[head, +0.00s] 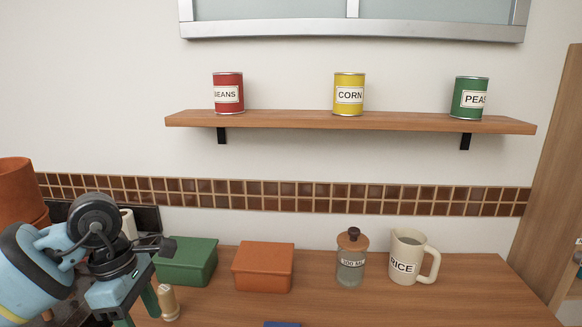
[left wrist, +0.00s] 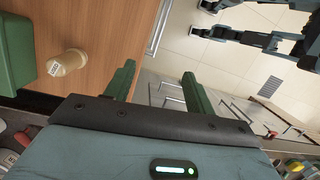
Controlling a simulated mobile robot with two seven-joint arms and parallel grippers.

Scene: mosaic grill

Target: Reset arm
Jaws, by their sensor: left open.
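My left arm comes in from the left in the head view. Its gripper (head: 138,308) hangs over the counter's left part, with green fingers pointing down. In the left wrist view the two fingers of my left gripper (left wrist: 160,80) stand apart with nothing between them. A small tan shaker (head: 168,302) stands just right of the gripper in the head view. The shaker also shows in the left wrist view (left wrist: 67,62), apart from the fingers. My right gripper is not in view.
A green box (head: 188,262), an orange box (head: 263,267), a glass jar (head: 351,262) and a rice pitcher (head: 407,262) stand on the wooden counter (head: 400,308). Above, a shelf (head: 290,119) holds three cans. A blue object (head: 282,324) shows at the bottom edge. The counter's front right is clear.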

